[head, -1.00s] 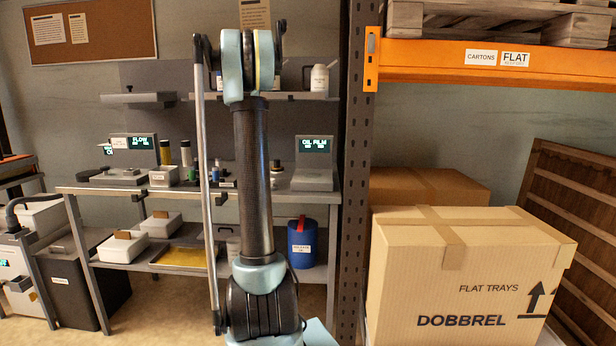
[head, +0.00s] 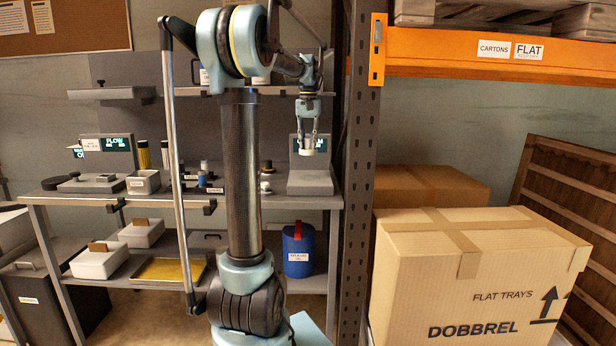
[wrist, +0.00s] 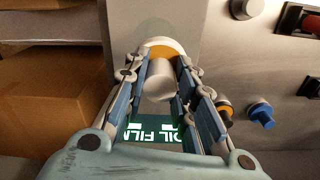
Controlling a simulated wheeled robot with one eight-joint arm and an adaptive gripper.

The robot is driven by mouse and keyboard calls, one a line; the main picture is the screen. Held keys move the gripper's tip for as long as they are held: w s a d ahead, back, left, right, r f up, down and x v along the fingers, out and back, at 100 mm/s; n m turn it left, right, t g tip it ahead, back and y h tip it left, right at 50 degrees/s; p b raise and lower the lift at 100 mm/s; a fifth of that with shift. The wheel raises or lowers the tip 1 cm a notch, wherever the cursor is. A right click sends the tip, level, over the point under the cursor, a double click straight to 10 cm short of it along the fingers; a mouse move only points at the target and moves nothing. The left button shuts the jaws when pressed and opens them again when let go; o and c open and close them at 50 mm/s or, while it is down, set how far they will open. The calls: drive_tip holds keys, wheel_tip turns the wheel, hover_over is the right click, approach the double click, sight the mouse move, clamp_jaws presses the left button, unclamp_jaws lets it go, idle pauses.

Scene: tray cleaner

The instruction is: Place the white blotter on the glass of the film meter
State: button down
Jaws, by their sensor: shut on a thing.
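My gripper (head: 308,128) hangs pointing down in front of the film meter (head: 310,182), a grey unit with a lit display at the right end of the bench. It is shut on a small white piece, the white blotter (head: 307,149), which looks held above the meter's base. In the wrist view my gripper's fingers (wrist: 160,75) close on both sides of the white blotter (wrist: 160,82). A white-rimmed, orange-toned round shape (wrist: 160,47) shows just behind it. The meter's OIL FILM display (wrist: 152,134) shows below.
A dark upright post (head: 360,180) and a large carton (head: 475,275) stand to the right. Small bottles (head: 266,175) stand on the bench left of the meter. A shelf (head: 220,92) runs above the bench. A blue container (head: 299,250) stands below.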

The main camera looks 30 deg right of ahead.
drive_tip(key=f, duration=0.5)
drive_tip(key=shift+s+d+f, duration=0.15)
drive_tip(key=shift+d+f, duration=0.2)
drive_tip(key=shift+f, duration=1.85)
drive_tip(key=shift+f, duration=0.1)
drive_tip(key=c, duration=1.3)
unclamp_jaws()
wheel_tip(320, 180, up, 12)
drive_tip(key=shift+r, duration=0.15)
